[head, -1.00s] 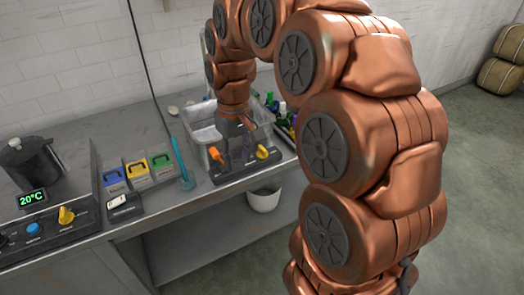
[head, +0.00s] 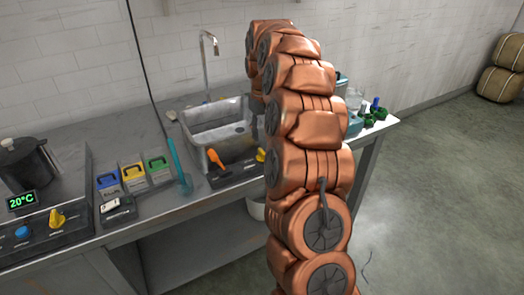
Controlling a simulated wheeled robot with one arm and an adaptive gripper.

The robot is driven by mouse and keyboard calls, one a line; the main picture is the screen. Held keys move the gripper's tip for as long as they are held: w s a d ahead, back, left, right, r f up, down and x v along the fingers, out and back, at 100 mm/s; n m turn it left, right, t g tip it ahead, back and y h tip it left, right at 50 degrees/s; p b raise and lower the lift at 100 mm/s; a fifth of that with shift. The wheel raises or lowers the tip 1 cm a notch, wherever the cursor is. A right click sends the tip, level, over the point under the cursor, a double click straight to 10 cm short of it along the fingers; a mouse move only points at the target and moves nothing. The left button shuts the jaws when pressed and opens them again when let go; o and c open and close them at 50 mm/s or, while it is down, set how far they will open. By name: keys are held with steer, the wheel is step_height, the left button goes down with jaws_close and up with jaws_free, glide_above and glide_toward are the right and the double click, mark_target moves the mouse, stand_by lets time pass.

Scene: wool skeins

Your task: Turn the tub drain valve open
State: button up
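A grey metal tub (head: 196,136) is set in the bench below a tall curved tap (head: 207,55). A dark panel in front of it (head: 233,178) carries an orange lever handle (head: 215,158) and a yellow knob (head: 261,155). I cannot tell which of these is the drain valve. The orange handle leans up to the left; the yellow knob is partly covered by my arm. My arm stands in front of the tub's right end and bends away at the top.
A teal stick (head: 175,155) stands in a small holder left of the tub. Blue, yellow and green tagged boxes (head: 132,176) and a control panel with a 20°C display (head: 21,200) are further left. Green and blue items (head: 374,112) crowd the right end. Open floor lies right.

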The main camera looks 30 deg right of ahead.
mark_target(262, 151)
step_height(262, 151, down, 7)
steer(key=shift+f+p, duration=0.15)
steer(key=shift+p, duration=0.35)
jaws_close()
